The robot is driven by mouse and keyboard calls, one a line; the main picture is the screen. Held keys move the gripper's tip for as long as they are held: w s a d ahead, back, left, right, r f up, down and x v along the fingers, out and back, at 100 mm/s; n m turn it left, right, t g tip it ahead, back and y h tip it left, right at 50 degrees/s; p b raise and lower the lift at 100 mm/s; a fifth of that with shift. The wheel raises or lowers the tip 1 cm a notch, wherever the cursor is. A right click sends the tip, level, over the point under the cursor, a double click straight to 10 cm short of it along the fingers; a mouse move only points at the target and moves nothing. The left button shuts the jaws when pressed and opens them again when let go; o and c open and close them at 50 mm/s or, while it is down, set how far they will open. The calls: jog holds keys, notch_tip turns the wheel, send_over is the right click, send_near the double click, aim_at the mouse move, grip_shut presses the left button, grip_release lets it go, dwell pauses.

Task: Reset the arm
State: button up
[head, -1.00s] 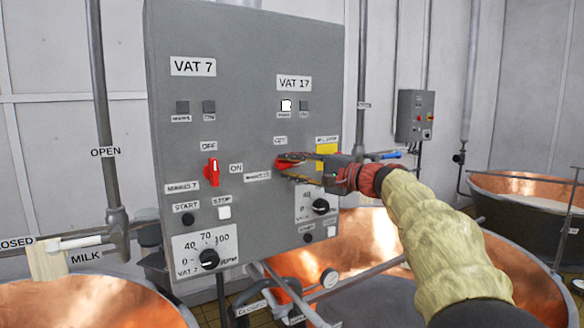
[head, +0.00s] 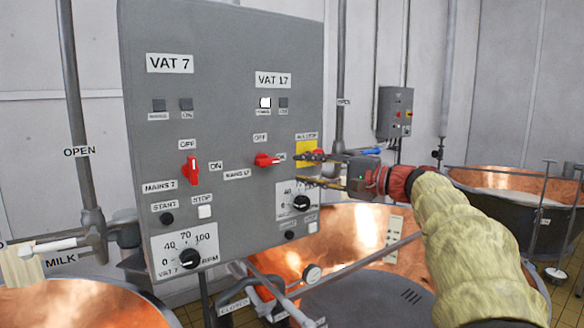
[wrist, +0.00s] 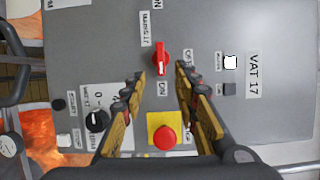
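My gripper (head: 308,168) is open and empty, just right of the red VAT 17 mains switch (head: 266,160) on the grey control panel (head: 228,110). The switch handle lies level, pointing toward ON. In the wrist view, my gripper (wrist: 160,70) has its fingers spread, and the red switch (wrist: 161,58) stands just beyond the gap between the tips. A white indicator (head: 265,103) under the VAT 17 label is lit. My arm, in a yellowish sleeve, reaches in from the lower right.
The red VAT 7 switch (head: 191,170) stands upright toward OFF. A red stop button on a yellow plate (wrist: 155,120) lies close below the fingers in the wrist view. Copper vats (head: 340,235) stand below and right. A smaller grey box (head: 396,112) hangs on the back wall.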

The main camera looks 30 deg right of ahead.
jog(key=shift+s+d, duration=0.2)
jog(key=shift+s, duration=0.3)
jog(key=s+a+f+n+g+h, duration=0.15)
jog(key=s+a+f+g, duration=0.25)
jog(key=a+f, duration=0.6)
jog(key=s+a+f+n+g, duration=0.3)
jog(key=a+f, duration=0.4)
jog(key=a, duration=0.4)
jog(key=s+a+f+n+g+h, duration=0.2)
jog(key=s+f+n+h, duration=0.1)
jog(key=s+f, duration=0.7)
jog(key=s+a+f+n+g+h, duration=0.1)
jog(key=s+f+n, duration=0.4)
jog(key=s+f, duration=0.5)
jog(key=shift+a+n+g+h, duration=0.4)
jog(key=shift+a+h, duration=0.15)
jog(key=shift+h, duration=0.4)
jog(key=shift+o, duration=0.5)
jog(key=shift+s+r, duration=0.1)
